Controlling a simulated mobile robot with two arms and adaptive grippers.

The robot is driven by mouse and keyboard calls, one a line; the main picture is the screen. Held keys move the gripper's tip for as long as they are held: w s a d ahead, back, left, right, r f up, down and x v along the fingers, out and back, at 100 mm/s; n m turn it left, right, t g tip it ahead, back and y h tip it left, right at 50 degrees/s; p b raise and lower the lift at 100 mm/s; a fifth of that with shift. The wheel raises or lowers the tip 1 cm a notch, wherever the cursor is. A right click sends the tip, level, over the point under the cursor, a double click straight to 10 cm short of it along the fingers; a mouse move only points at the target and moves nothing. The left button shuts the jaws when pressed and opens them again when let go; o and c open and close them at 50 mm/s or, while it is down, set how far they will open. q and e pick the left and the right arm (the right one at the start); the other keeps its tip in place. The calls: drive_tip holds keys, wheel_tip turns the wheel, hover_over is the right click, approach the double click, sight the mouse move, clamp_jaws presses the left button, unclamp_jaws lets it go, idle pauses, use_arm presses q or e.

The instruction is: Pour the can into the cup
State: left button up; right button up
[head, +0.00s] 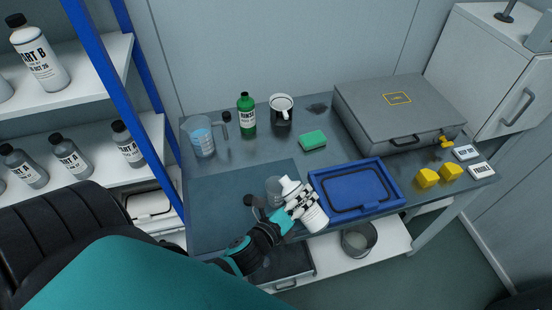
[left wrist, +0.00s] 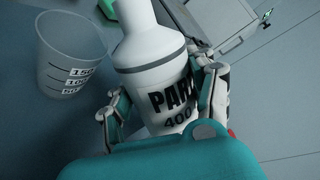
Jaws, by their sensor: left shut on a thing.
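A white bottle-shaped can (head: 316,218) with black lettering is in my left gripper (head: 297,207), whose fingers are shut around its body. In the head view the can leans with its neck to the upper left, towards a clear cup (head: 273,188). The cup stands upright on the dark mat and shows marked lines in the left wrist view (left wrist: 70,60), just left of the can (left wrist: 150,75). The can's top is close to the cup's rim; I cannot tell whether it is over it. No liquid stream shows. My right gripper is not in view.
A blue tray (head: 395,204) lies right of the can. Yellow pieces (head: 427,178) sit at the right.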

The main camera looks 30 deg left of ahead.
use_arm(q)
drive_tip(key=shift+r, duration=0.2)
drive_tip(key=shift+d+f+n+h+p, duration=0.15)
drive_tip(key=shift+f+n+h+p, duration=0.2)
drive_tip(key=shift+n, duration=0.45)
idle(0.8)
drive_tip(key=shift+w+a+r+n+g+h+p, duration=0.1)
drive_tip(key=shift+a+r+n+g+h+p, duration=0.25)
drive_tip(key=shift+r+n+p, duration=0.65)
idle(1.3)
drive_tip(key=shift+p, duration=1.1)
idle(1.6)
drive_tip(key=f+m+b, duration=0.1)
drive_tip(key=b, duration=0.2)
drive_tip(key=f+m+b, duration=0.1)
drive_tip(key=f+b, duration=0.1)
drive_tip(key=b, duration=0.1)
drive_tip(key=shift+d+f, duration=0.25)
drive_tip(key=shift+d, duration=0.15)
drive_tip(key=shift+a+r+m+y+p, duration=0.1)
drive_tip(key=shift+r+m+y+p, duration=0.3)
drive_tip(key=shift+r+p, duration=0.5)
drive_tip(key=shift+r, duration=0.1)
